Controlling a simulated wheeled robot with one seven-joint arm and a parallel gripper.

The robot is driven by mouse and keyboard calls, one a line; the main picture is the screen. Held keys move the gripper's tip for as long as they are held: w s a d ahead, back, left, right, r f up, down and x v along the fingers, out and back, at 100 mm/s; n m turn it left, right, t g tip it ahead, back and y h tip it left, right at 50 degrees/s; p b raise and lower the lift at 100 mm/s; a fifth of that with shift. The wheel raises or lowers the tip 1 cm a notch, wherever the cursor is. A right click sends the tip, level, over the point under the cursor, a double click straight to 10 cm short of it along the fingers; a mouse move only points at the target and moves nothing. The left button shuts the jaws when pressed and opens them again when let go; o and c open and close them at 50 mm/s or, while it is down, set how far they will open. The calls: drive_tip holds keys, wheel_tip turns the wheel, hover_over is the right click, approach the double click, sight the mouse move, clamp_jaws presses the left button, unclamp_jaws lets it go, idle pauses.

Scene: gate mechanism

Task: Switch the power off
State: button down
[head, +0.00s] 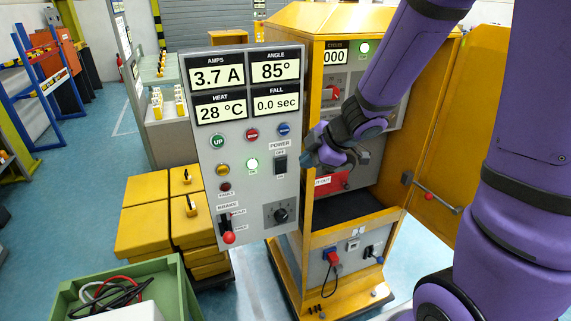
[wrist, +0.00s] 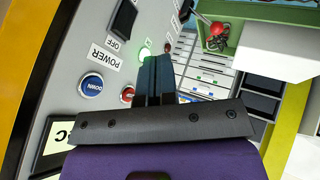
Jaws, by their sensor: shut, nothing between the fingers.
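The grey control panel (head: 240,130) faces me in the head view. Its power switch (head: 280,164) is a black rocker between an OFF label above and an ON label below. The green ON light (head: 252,164) beside it is lit. In the wrist view the switch (wrist: 123,18) is at the top, near the POWER and OFF labels. My gripper (head: 308,160) is shut and empty, just right of the switch in the head view. In the wrist view its closed fingertips (wrist: 154,62) point toward the green light. They look apart from the switch; contact with the panel cannot be told.
Blue DOWN (head: 284,129), red STOP (head: 252,134) and green UP (head: 218,141) buttons sit above. A red-tipped brake lever (head: 228,237) and a black knob (head: 281,215) are lower. The yellow cabinet (head: 310,30) stands behind, its open door (head: 450,130) to the right.

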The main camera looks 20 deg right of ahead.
sight(285, 163)
drive_tip(key=shift+w+a+f, duration=0.5)
drive_tip(key=shift+w+f, duration=0.35)
drive_tip(key=shift+w, duration=0.4)
drive_tip(key=shift+w+a+f, duration=0.45)
drive_tip(key=shift+w+f, duration=0.4)
drive_tip(key=shift+w, duration=0.45)
drive_tip(key=shift+w+a+f, duration=0.5)
drive_tip(key=shift+w+f, duration=0.35)
drive_tip(key=shift+w, duration=0.4)
drive_tip(key=shift+w, duration=0.1)
drive_tip(key=shift+w+r, duration=0.1)
drive_tip(key=shift+w, duration=0.15)
drive_tip(key=shift+r, duration=0.1)
